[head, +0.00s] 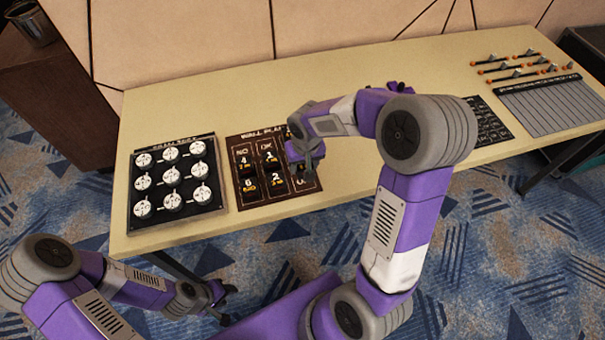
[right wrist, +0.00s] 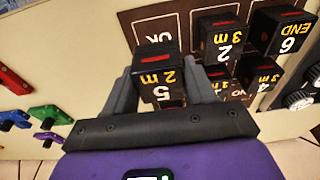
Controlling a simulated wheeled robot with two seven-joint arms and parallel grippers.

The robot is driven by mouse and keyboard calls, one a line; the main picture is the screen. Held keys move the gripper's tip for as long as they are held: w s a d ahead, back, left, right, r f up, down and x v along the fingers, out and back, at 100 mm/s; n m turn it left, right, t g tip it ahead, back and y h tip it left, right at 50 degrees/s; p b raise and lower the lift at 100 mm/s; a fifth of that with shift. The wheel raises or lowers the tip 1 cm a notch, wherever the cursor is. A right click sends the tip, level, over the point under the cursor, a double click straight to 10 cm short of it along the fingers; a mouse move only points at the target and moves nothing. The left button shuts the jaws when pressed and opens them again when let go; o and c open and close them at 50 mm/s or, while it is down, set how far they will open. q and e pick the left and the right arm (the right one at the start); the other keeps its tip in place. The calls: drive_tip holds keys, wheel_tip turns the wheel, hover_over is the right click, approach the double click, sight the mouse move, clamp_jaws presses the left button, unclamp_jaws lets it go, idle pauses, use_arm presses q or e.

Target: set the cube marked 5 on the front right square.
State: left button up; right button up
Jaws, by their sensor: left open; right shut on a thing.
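The cube marked 5 (right wrist: 160,82) is black with white and yellow marks. My right gripper (right wrist: 165,92) is shut on it, one finger on each side. The arm mostly hides this cube in the head view, where the right gripper (head: 306,152) is over the right part of the dark board (head: 232,150). The front right square (right wrist: 156,36), marked OK, is bare, just beyond the held cube in the wrist view; it also shows in the head view (head: 306,184). The cube's height above the board is unclear. My left gripper (head: 220,297) is open and empty, below the table's front edge.
Cubes marked 2 (right wrist: 222,38), 6 (right wrist: 284,32) and 4 (right wrist: 258,76) stand on the board beside the held cube. A dial panel (head: 222,190) lies left of the board. Coloured pieces (right wrist: 45,115) lie on its other side.

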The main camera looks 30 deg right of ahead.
sight(305, 168)
drive_tip(key=shift+f+b, duration=0.8)
drive_tip(key=shift+f, duration=1.6)
drive_tip(key=shift+f, duration=0.1)
drive_tip(key=o, duration=1.1)
drive_tip(key=shift+c, duration=0.2)
drive_tip(key=r+p, duration=0.1)
drive_tip(key=r, duration=0.3)
drive_tip(key=s+r+p, duration=0.1)
drive_tip(key=r, duration=0.3)
drive_tip(key=r+p, duration=0.2)
drive_tip(key=r, duration=0.2)
drive_tip(key=shift+s+a+r, duration=0.1)
drive_tip(key=shift+s+a, duration=0.15)
drive_tip(key=shift+s, duration=0.1)
